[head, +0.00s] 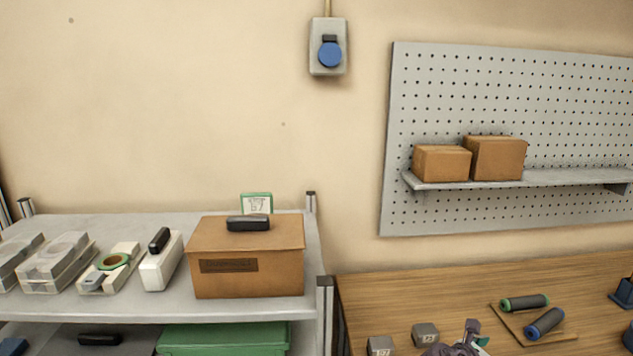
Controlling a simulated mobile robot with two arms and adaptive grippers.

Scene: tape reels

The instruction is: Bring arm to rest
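Part of a dark grey gripper, probably my right one (467,339), pokes up at the bottom edge, in front of the wooden table (420,290). Most of it is cut off by the frame, and I cannot tell whether it is open or shut. A small green patch shows beside it, and I cannot tell what that belongs to. My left gripper is not in view.
A grey shelf (120,306) at left holds a brown box (270,270) and tape dispensers, one with a green reel (113,261). Two small grey blocks, a green roll (525,303) and a blue roll (544,323) lie on the table. A pegboard shelf holds two cartons.

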